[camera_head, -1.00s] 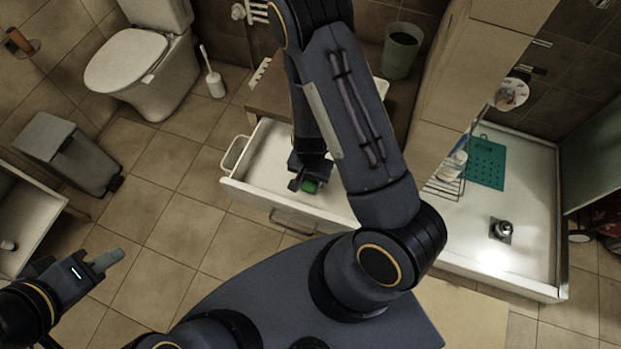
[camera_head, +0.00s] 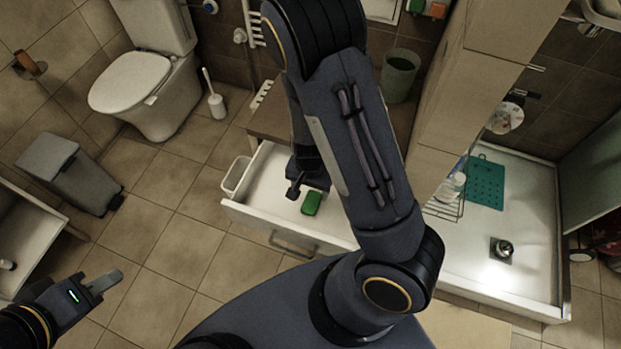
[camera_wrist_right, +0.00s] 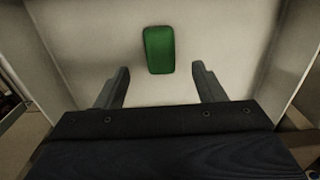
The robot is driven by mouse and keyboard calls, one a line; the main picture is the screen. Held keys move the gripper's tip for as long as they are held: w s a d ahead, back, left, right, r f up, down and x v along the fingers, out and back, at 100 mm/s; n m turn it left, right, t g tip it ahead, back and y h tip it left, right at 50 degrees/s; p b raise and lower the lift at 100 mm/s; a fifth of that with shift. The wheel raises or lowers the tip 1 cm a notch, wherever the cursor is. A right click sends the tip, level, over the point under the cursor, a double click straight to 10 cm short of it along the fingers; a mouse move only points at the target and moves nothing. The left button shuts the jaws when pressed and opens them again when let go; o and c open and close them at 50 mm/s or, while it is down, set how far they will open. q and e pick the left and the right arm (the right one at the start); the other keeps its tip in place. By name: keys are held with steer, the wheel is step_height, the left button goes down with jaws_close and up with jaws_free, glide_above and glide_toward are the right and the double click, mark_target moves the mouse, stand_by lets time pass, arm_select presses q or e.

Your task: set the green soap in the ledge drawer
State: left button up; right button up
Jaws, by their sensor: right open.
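The green soap (camera_head: 311,203) lies on the floor of the open white ledge drawer (camera_head: 250,192). In the right wrist view the soap (camera_wrist_right: 159,50) lies beyond and between the fingertips, apart from both. My right gripper (camera_head: 294,190) is over the drawer, just left of the soap in the head view. In the right wrist view its fingers (camera_wrist_right: 160,80) are spread with nothing between them. My left gripper (camera_head: 112,280) is over the floor tiles at the lower left, far from the drawer. Its finger gap is not clear.
A small white bin or holder (camera_head: 235,176) is at the drawer's left side. A wooden cabinet (camera_head: 450,130) stands to the right of my right arm. A grey bin (camera_head: 65,170) and a toilet (camera_head: 140,90) are at the left. Tiled floor is clear between them.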

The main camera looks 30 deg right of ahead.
steer(key=s+a+r+n+t+y, duration=0.1)
steer(key=s+a+r+n+y, duration=0.15)
steer(key=r, duration=0.65)
steer(key=s+a+r+n+t+y, duration=0.1)
steer(key=r+y, duration=0.2)
steer(key=r, duration=0.6)
steer(key=s+d+r+n+t+h, duration=0.1)
steer(key=s+d+r+n+t, duration=0.2)
steer(key=s+r+n, duration=0.2)
steer(key=s+r, duration=0.3)
steer(key=r, duration=0.1)
steer(key=shift+t+h+p, duration=0.3)
steer(key=shift+h+p, duration=0.05)
steer(key=shift+s+r, duration=0.1)
